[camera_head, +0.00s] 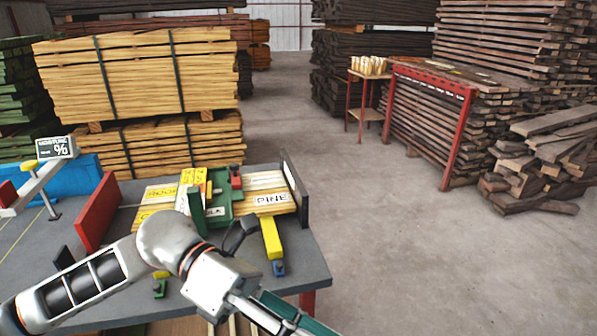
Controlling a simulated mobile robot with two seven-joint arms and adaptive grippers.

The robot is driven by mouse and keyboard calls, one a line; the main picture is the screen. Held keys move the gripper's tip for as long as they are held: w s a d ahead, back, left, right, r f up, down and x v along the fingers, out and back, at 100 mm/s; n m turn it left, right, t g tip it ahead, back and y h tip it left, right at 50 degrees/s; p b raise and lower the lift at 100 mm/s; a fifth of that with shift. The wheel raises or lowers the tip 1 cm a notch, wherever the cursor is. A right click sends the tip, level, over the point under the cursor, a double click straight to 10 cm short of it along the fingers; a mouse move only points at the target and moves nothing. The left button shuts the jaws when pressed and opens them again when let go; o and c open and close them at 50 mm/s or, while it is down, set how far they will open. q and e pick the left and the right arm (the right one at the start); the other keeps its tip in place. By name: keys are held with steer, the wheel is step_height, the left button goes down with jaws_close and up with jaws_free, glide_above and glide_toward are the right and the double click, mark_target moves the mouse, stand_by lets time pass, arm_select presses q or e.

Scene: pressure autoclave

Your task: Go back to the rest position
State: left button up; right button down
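My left arm comes in from the lower left and crosses in front of the table (318,268). Its wrist is at the bottom middle, and my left gripper (290,316) points down to the right, past the table's front edge. The gripper is partly cut off by the bottom edge of the picture, with a dark green part showing along it. I cannot tell whether it is open, shut or holding something. My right gripper is not in view.
On the table are pine boards (268,182), a green device (217,208), a yellow-handled tool (271,238), a red upright plate (97,213) and a small display (57,147). Timber stacks (135,75) stand behind. The concrete floor (420,250) to the right is clear.

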arm_select(q)
steer(key=w+r+n+t+h, duration=0.3)
steer(key=w+n+t+h, duration=0.65)
steer(key=n, duration=0.55)
steer(key=w+a+f+n+t+y, duration=0.45)
steer(key=f+n+t, duration=0.25)
steer(key=n, duration=0.3)
steer(key=w+a+f+n+t+y, duration=0.4)
steer(key=f+n+t+y, duration=0.2)
steer(key=f+n+t, duration=0.25)
steer(key=s+a+f+n+g+y, duration=0.1)
steer(key=s+a+f+n+y, duration=0.2)
steer(key=f, duration=0.4)
steer(key=a+f+n+g+y, duration=0.1)
steer(key=a+f+n+y, duration=0.35)
steer(key=f, duration=0.35)
steer(key=s+a+f+n+g+y, duration=0.1)
steer(key=s+a+f+n+g, duration=0.1)
steer(key=s+f, duration=0.4)
steer(key=s+a+f+n+g+y, duration=0.1)
steer(key=s+a+f+n+g, duration=0.2)
steer(key=s+f, duration=0.3)
step_height(320, 180, down, 3)
steer(key=shift+s+a+f+y, duration=0.15)
steer(key=shift+s+a+y, duration=0.2)
steer(key=shift+a, duration=0.3)
